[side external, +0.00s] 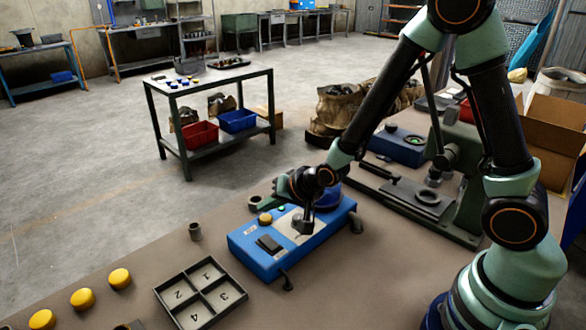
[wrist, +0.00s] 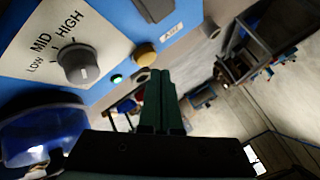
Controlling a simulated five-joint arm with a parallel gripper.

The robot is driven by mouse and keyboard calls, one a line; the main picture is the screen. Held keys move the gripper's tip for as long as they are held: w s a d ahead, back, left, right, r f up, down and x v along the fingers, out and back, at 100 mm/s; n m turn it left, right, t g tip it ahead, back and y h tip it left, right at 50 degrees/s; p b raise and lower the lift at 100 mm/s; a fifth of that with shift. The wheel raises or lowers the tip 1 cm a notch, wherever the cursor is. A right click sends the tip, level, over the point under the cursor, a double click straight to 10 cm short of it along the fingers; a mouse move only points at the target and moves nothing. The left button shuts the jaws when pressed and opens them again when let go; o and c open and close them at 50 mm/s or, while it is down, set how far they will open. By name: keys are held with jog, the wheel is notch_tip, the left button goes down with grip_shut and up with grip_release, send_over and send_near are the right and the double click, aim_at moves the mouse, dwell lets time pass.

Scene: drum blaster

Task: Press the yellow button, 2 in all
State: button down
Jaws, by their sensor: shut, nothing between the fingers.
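The yellow button (side external: 265,218) is a round cap on top of a blue box (side external: 262,262) on the workbench. It also shows in the wrist view (wrist: 145,54), beside a small white label. My gripper (side external: 256,205) has its dark green fingers together and empty. In the side view its fingertips are close behind the button, slightly above it. In the wrist view the fingertips (wrist: 160,73) appear just below the button; I cannot tell whether they touch the box. A small green light (wrist: 117,78) is lit near the button.
The box also carries a grey LOW-MID-HIGH knob (wrist: 75,62), a black switch (side external: 268,243) and a blue dome (wrist: 42,138). A numbered tray (side external: 178,308), several yellow discs (side external: 120,278) and a grey cylinder (side external: 195,231) are nearby. A press (side external: 460,180) stands behind.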

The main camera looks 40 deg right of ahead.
aim_at(269, 219)
jog(key=shift+r, duration=2.5)
jog(key=shift+r, duration=0.15)
jog(key=s+d+r+n+g, duration=0.1)
jog(key=s+d+r+n, duration=0.1)
jog(key=s+r, duration=0.2)
jog(key=s+d+r+n+g+h, duration=0.1)
jog(key=s+d+r+n, duration=0.1)
jog(key=s, duration=0.5)
jog(key=s+d+r+n+g, duration=0.1)
jog(key=s+d+r+n, duration=0.2)
jog(key=s+r, duration=0.3)
jog(key=shift+r+n, duration=0.15)
jog(key=shift+n, duration=0.15)
